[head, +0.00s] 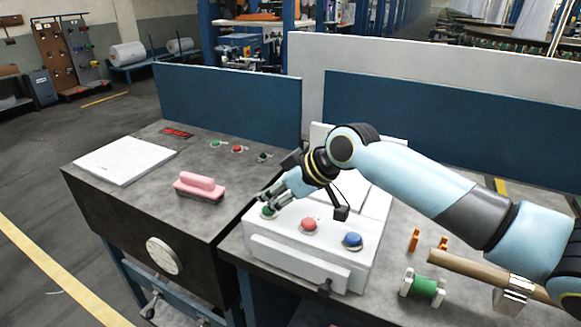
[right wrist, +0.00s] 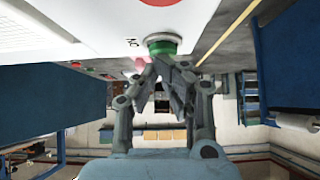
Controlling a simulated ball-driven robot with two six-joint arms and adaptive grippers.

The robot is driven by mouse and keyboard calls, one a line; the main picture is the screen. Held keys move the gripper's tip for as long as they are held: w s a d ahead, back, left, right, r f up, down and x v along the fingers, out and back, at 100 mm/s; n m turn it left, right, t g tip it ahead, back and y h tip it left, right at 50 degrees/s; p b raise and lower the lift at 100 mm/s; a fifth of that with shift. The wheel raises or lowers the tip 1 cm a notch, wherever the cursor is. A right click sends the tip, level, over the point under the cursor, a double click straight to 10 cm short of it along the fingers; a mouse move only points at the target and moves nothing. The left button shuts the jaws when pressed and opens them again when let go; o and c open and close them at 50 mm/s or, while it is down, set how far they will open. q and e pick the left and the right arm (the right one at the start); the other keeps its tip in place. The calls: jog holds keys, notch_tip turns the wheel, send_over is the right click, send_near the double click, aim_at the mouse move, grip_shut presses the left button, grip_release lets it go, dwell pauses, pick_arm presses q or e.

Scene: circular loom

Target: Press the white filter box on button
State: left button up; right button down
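The white filter box (head: 299,259) stands on the right-hand table. Its front top carries a green button (head: 268,211), a red button (head: 309,225) and a blue button (head: 352,240). My right gripper (head: 264,199) is just above the green button, with its fingertips close together. In the right wrist view the fingertips of the right gripper (right wrist: 164,62) are at the green button (right wrist: 161,42); I cannot tell whether they touch it. Nothing shows between the fingers. My left gripper is not in view.
A pink brush (head: 200,187), a white board (head: 125,160) and several small buttons lie on the dark left table. A green spool (head: 424,287), orange pieces (head: 414,239) and a wooden rod (head: 470,270) are right of the box. Blue panels (head: 228,102) stand behind.

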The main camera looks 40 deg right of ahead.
jog(key=r+p, duration=0.1)
jog(key=r, duration=0.1)
jog(key=r+p, duration=0.1)
jog(key=r, duration=0.1)
jog(key=shift+s+d+r, duration=0.1)
jog(key=shift+s, duration=0.1)
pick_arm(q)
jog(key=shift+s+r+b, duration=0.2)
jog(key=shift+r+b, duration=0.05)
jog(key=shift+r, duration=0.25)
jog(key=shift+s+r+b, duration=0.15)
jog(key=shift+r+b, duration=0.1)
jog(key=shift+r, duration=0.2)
pick_arm(e)
jog(key=v, duration=0.9)
